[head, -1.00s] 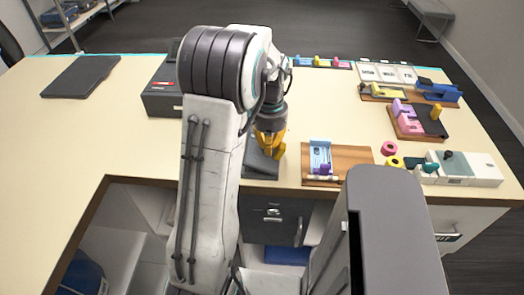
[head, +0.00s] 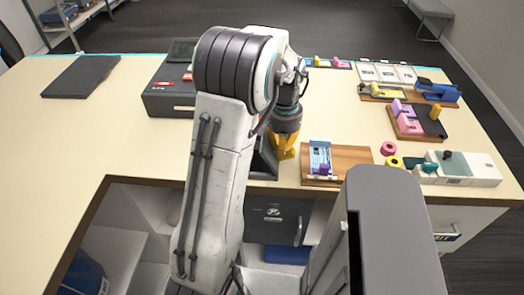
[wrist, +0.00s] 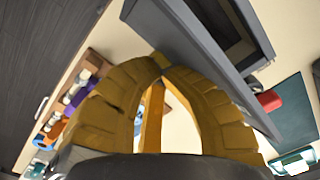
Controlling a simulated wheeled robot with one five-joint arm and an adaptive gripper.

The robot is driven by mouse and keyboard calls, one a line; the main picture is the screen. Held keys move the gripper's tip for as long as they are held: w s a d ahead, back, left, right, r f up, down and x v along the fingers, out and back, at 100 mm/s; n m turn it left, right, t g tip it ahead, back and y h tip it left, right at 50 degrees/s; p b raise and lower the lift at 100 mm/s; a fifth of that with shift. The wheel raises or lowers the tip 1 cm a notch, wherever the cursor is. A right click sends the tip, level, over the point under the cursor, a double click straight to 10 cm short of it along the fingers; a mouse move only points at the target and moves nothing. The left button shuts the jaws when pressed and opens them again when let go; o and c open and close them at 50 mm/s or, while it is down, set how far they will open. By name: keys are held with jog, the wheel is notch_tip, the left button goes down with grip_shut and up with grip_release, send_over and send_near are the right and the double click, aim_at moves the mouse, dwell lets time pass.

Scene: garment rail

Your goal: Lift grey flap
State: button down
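The grey flap (head: 264,164) is at the front edge of the table, beside my gripper. It looks tilted up, with a dark recessed face; my arm hides much of it. In the wrist view, a grey slab (wrist: 190,45) with a dark recess, apparently the same flap, runs across the top right. My gripper (head: 284,157) has yellow fingers and is low at the right side of the flap. In the wrist view, its fingertips (wrist: 161,66) meet close to the slab's edge. I see nothing held between them; whether they touch the slab is unclear.
A wooden board (head: 345,162) with a blue and purple holder lies just right of my gripper. Pink (head: 388,148) and yellow (head: 393,161) rolls and a pale tray (head: 470,168) are further right. A dark box (head: 166,98) stands behind left. The left tabletop is mostly clear.

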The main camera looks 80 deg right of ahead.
jog(key=shift+s, duration=0.5)
notch_tip(320, 180, up, 9)
jog(key=s+p, duration=0.1)
jog(key=p, duration=0.6)
jog(key=shift+p, duration=0.3)
jog(key=shift+d, duration=0.1)
dwell(1.2)
